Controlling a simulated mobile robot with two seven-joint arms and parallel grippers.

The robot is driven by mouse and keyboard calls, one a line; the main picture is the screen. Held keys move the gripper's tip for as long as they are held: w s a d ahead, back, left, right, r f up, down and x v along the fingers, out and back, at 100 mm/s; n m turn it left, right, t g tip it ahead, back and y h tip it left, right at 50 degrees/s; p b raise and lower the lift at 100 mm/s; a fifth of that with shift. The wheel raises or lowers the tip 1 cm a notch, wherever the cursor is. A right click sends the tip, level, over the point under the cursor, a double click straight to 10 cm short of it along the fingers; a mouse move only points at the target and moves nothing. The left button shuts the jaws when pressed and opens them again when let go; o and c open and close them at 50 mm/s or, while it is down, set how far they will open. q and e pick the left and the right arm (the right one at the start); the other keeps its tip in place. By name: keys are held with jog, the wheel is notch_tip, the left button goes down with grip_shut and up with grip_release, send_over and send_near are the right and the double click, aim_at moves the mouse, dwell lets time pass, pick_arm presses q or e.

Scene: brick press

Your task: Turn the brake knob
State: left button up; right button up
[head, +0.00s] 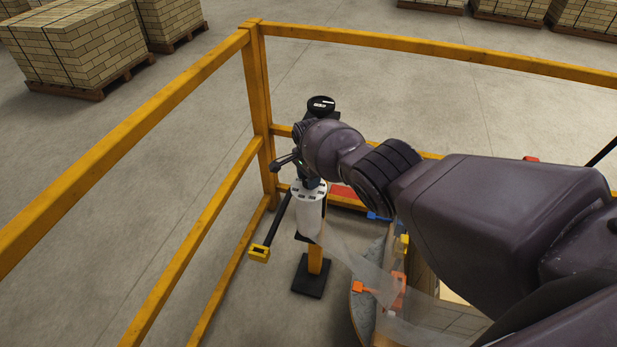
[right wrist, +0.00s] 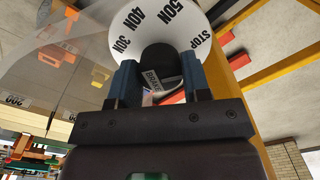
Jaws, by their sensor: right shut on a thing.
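The brake knob (right wrist: 157,60) is black with a label reading "BRAKE" and shows between my right gripper's fingers in the right wrist view. Behind it is a white dial (right wrist: 203,45) with marks 30N, 40N, 50N and STOP. My right gripper (right wrist: 159,76) is shut on the knob, one blue finger on each side. The knob is hidden there by my wrist. The knob's exact setting cannot be read. My left gripper is not in view.
A yellow guard rail (head: 258,95) runs behind and left of the post. A black arm with a yellow end (head: 259,254) sticks out left. Clear film (head: 350,258) stretches down right from the post. Brick pallets (head: 75,45) stand beyond the rail on open floor.

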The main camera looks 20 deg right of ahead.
jog(key=o, duration=0.9)
jog(key=shift+d, duration=0.1)
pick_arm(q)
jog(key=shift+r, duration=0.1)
pick_arm(e)
jog(key=shift+r, duration=0.15)
notch_tip(320, 180, up, 3)
jog(key=p, duration=0.3)
jog(key=shift+r, duration=0.7)
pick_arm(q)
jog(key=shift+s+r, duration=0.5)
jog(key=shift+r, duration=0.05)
pick_arm(e)
jog(key=shift+r, duration=3.1)
